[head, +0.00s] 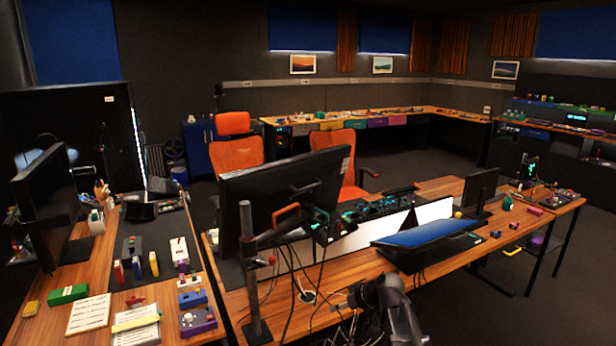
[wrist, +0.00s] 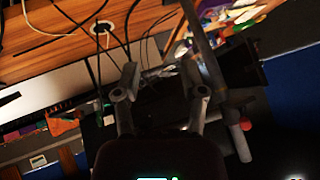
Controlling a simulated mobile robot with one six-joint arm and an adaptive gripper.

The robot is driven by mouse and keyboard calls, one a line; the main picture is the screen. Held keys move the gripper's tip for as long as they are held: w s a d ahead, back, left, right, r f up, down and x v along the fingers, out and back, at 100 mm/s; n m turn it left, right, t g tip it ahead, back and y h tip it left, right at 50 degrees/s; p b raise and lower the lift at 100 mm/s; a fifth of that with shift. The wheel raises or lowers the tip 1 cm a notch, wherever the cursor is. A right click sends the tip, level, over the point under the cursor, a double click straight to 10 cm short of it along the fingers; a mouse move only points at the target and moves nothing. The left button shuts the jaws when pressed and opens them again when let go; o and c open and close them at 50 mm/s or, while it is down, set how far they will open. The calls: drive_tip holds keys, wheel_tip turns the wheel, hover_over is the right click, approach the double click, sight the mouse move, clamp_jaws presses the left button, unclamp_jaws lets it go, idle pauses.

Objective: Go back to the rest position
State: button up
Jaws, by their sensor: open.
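My gripper (wrist: 160,88) shows in the wrist view with its two fingers spread apart and nothing between them. Behind the fingers are dark stands, cables and the underside or edge of a wooden desk (wrist: 60,45), seen at a steep tilt. In the head view a dark grey part of my arm stands at the bottom centre, in front of the wooden desk (head: 330,300); the fingers cannot be made out there. A purple box with round knobs (head: 198,321) sits on the left desk, apart from my arm. I cannot tell which item is the trackball panel.
A large monitor (head: 285,190) on a pole stands behind my arm, with loose cables (head: 290,285) hanging near it. A tilted blue screen (head: 430,238) lies to the right. The left desk holds several small boxes and papers (head: 89,314). Floor is open at the far right.

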drive_tip(key=s+d+f+m+g+h, duration=0.2)
drive_tip(key=s+d+m+h, duration=0.1)
drive_tip(key=s, duration=0.5)
drive_tip(key=s+d+f+m+g+h, duration=0.2)
drive_tip(key=s+d+f+m+h, duration=0.1)
drive_tip(key=s, duration=0.6)
drive_tip(key=shift+s+d+f+g+h, duration=0.3)
drive_tip(key=shift+d+g+h, duration=0.1)
drive_tip(key=shift+d+h, duration=0.4)
